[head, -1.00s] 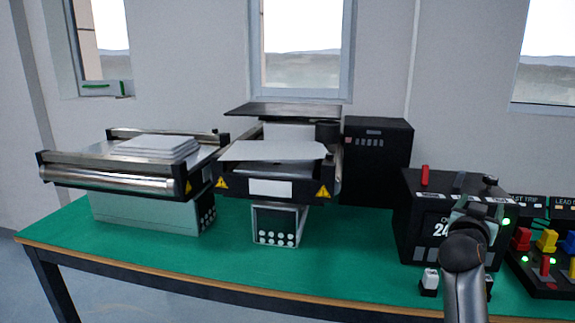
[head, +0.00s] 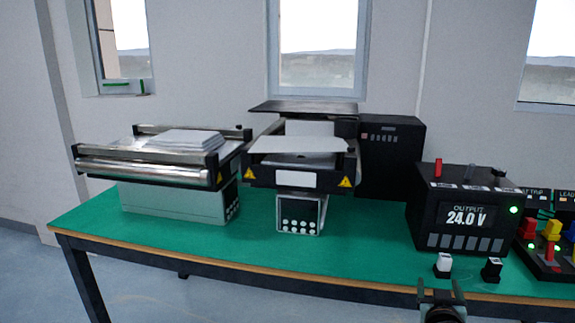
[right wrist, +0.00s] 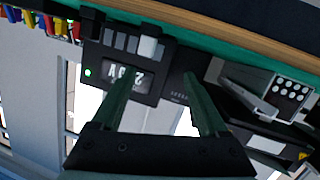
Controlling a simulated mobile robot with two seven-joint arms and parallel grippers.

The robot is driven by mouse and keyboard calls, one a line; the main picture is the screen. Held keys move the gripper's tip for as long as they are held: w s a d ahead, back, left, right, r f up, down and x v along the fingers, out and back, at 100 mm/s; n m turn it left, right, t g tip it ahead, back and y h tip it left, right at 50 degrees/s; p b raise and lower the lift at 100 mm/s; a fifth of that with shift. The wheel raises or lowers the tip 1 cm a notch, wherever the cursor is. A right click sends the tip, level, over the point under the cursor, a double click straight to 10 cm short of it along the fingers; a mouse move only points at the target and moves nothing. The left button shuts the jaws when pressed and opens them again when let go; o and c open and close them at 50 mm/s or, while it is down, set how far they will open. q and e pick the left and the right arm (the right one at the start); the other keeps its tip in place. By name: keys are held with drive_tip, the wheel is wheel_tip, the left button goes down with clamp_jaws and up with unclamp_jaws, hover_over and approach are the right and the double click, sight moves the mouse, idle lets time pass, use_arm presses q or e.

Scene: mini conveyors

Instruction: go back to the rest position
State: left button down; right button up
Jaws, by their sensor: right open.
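My right gripper (head: 441,296) is at the bottom edge of the head view, in front of the table's front edge and below the power supply. In the right wrist view its two fingers (right wrist: 158,90) are apart with nothing between them. The black power supply (head: 462,217) reads 24.0 V, has a green light, and also shows in the right wrist view (right wrist: 123,62). My left gripper is not in view.
The green table (head: 340,262) carries a roller conveyor (head: 150,173) with a grey stacked plate, a second conveyor unit (head: 297,180), and a black box (head: 392,155). Two small switches, white (head: 443,265) and black (head: 491,270), stand near the front edge. Coloured connectors (head: 553,230) are at the right.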

drive_tip(key=s+a+f+n+g+y, duration=0.1)
drive_tip(key=s+a+f+n+y, duration=0.1)
drive_tip(key=s+a+f, duration=0.4)
drive_tip(key=s+a+f+n+g+y, duration=0.1)
drive_tip(key=s+a+f+n+y, duration=0.15)
drive_tip(key=s+f, duration=0.4)
drive_tip(key=s+a+f+g+y, duration=0.2)
drive_tip(key=s+a+f+y, duration=0.1)
drive_tip(key=s+a+f, duration=0.4)
drive_tip(key=s+a+f+g+y, duration=0.15)
drive_tip(key=s+a+f, duration=0.3)
drive_tip(key=s, duration=0.45)
use_arm(q)
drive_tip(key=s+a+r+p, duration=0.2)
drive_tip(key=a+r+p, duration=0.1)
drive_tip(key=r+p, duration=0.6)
drive_tip(key=p, duration=0.3)
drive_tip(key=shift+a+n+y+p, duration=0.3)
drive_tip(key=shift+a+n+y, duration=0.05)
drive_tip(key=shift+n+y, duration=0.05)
use_arm(e)
drive_tip(key=s+d+r, duration=0.2)
drive_tip(key=d+r, duration=0.1)
drive_tip(key=r, duration=0.7)
drive_tip(key=shift+s+t, duration=0.3)
drive_tip(key=shift+t, duration=0.05)
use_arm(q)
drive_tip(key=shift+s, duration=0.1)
use_arm(e)
drive_tip(key=shift+d, duration=0.1)
